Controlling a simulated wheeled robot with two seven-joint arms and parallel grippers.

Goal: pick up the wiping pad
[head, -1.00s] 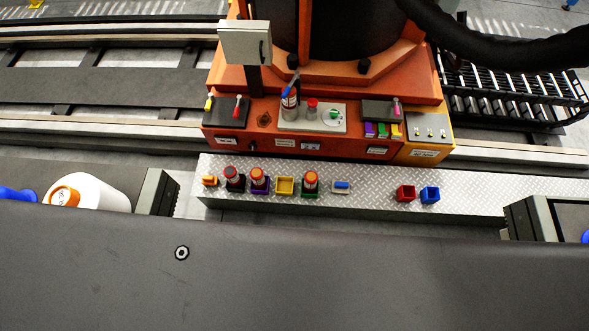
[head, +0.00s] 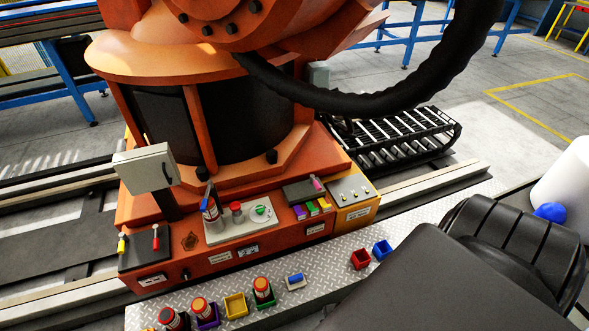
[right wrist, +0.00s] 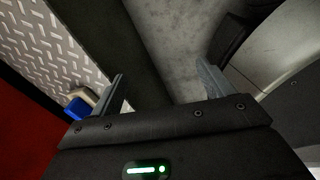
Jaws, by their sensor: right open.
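The likely wiping pad (head: 295,279) is a small blue block on a pale base, lying on the silver tread-plate ledge (head: 335,254) in the head view. A blue and beige item, which looks like the same pad, shows in the right wrist view (right wrist: 77,107), left of my right gripper (right wrist: 160,72). That gripper is open, with its two fingers wide apart and nothing between them. The pad lies outside the left finger, not between the fingers. My left gripper is not in view.
Left of the pad stand red-topped bobbins (head: 263,287) in coloured holders and an empty yellow box (head: 236,305). A red box (head: 360,259) and a blue box (head: 382,250) stand to its right. The orange machine base (head: 240,255) with a control panel rises behind the ledge.

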